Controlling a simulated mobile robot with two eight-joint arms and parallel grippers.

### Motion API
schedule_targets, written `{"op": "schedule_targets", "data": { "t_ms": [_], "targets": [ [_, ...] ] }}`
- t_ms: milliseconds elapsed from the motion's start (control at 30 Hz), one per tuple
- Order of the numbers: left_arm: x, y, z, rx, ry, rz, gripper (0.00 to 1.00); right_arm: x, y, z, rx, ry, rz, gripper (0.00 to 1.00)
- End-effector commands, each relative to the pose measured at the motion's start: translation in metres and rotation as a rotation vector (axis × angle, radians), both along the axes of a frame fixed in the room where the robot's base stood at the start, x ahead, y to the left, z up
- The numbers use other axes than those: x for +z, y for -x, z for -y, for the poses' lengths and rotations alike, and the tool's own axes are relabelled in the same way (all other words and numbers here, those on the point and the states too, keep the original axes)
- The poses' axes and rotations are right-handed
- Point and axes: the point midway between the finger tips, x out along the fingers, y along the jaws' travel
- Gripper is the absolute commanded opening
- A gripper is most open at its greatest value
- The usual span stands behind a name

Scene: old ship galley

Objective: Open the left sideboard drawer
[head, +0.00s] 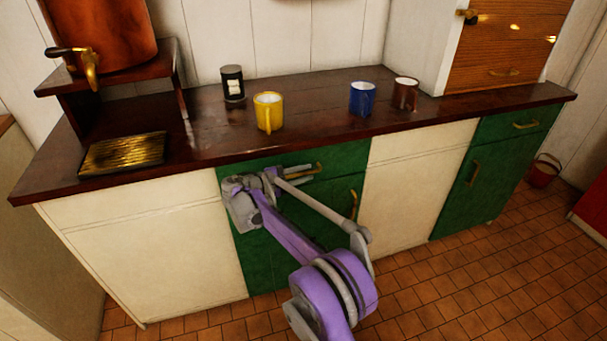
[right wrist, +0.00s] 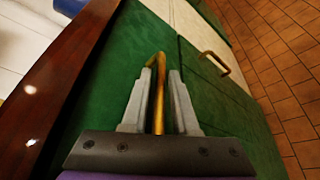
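The left sideboard drawer is a green front (head: 345,157) under the dark worktop, flush with the sideboard. Its brass handle (head: 318,168) also shows in the right wrist view (right wrist: 158,95). My right gripper (head: 300,174) is at this handle, its fingers pointing right along the drawer front. In the right wrist view its two grey fingers (right wrist: 161,75) stand on either side of the handle bar, with a narrow gap visible, so they look open around it. The gripper hides part of the drawer front and handle. My left gripper is not in view.
A green door (head: 342,215) with its own brass handle (head: 354,204) lies below the drawer. On the worktop (head: 320,105) stand a yellow mug (head: 268,112), a blue mug (head: 362,99), a brown mug (head: 405,94) and a dark canister (head: 232,84). Another green drawer (head: 500,125) is at right.

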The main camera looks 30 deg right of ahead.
Motion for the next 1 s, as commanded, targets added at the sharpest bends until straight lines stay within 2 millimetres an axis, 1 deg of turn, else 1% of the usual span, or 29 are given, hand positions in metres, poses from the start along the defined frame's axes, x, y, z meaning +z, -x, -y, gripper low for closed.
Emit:
{"op": "schedule_targets", "data": {
  "t_ms": [33,167,200,1000],
  "targets": [
    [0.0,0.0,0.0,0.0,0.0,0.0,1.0,0.0,0.0,-0.0002,0.0,0.0,0.0,0.25],
    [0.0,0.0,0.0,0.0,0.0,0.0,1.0,0.0,-0.0001,-0.0003,0.0,0.0,0.0,0.02],
    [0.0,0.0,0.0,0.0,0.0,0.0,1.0,0.0,-0.0001,-0.0003,0.0,0.0,0.0,0.0],
    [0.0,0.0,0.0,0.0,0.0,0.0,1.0,0.0003,-0.0002,-0.0006,0.001,0.0,0.0,0.0]
  ]
}}
